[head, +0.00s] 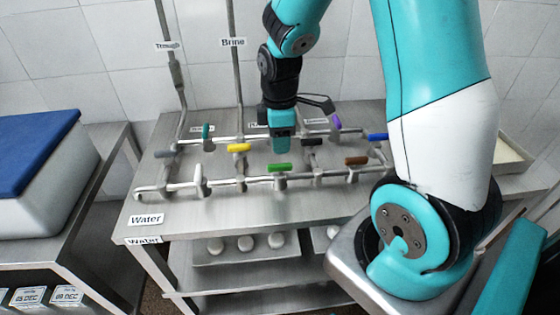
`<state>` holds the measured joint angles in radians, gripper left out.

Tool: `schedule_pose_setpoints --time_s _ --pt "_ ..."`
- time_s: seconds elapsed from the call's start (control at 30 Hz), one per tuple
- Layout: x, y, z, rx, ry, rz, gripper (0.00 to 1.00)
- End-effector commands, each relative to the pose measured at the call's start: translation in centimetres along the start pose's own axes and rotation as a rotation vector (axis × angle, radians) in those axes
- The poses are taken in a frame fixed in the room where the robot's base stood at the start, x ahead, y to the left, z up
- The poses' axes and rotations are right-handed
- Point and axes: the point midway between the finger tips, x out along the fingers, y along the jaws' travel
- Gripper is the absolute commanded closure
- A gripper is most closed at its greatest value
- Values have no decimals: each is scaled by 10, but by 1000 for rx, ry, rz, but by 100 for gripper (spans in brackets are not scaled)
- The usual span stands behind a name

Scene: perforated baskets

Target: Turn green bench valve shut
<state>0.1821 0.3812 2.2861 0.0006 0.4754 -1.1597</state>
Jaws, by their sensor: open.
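The green valve handle (280,168) is on the front pipe (220,184) of the steel bench. The handle lies left to right, in line with that pipe. My gripper (282,150) points down from above, just behind the green handle as seen in the head view. It is open, and its fingertips look a little apart from the handle, though the exact gap and height cannot be told. A darker teal-green handle (206,131) stands on the back pipe, crosswise to it. Nothing shows between my fingers.
Yellow (239,148), white (199,180), black (312,142), brown (356,160) and purple (336,121) handles crowd around. The bench top (200,215) is clear in front of the pipes. A blue-lidded box (40,140) stands at left. My arm hides the bench's right part.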

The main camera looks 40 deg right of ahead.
Motion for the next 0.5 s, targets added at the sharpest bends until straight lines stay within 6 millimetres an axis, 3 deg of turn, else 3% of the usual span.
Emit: schedule_pose_setpoints --time_s 0.2,0.5 --pt "47 -1 0 0 -1 -5 56" --pt "75 0 0 1 1 0 56"
